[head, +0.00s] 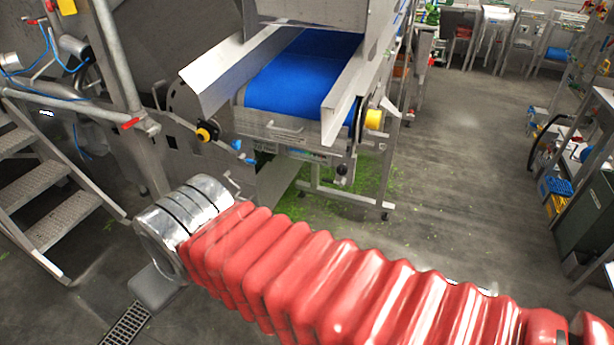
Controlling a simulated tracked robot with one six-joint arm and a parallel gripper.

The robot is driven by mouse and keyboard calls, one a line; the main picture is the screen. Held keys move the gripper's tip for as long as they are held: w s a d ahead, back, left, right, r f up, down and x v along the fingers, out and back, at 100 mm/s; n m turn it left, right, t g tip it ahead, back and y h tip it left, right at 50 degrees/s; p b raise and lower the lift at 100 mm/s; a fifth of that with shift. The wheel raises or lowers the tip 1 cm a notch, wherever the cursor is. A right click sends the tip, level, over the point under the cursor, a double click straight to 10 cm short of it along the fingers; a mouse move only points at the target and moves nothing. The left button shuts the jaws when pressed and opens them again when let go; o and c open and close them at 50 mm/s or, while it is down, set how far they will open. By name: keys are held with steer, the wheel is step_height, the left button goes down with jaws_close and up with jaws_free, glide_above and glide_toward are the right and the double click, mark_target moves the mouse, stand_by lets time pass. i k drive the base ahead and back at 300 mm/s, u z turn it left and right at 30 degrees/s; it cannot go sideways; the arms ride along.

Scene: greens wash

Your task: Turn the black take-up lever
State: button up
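A conveyor with a blue belt (303,72) and steel side guards stands ahead at the top middle. On its right side a yellow knob (374,119) sits against a black round part (361,111). Below it, a small black knob (342,169) is on the frame under the belt's end. I cannot tell for sure which black part is the take-up lever. My arm, in a red ribbed cover, crosses the lower picture from the right to a metal joint at left. No gripper fingers show; that end is hidden or out of view.
Metal steps (45,190) and a railing stand at left. A black and yellow knob (204,132) is on the machine left of the belt. Green scraps (372,185) lie under the conveyor. A floor drain (126,325) is at lower left. The floor at right is open, with shelving beyond.

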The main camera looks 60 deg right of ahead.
mark_target(342, 183)
steer(key=z, duration=0.25)
steer(key=i, duration=0.95)
steer(key=z, duration=0.65)
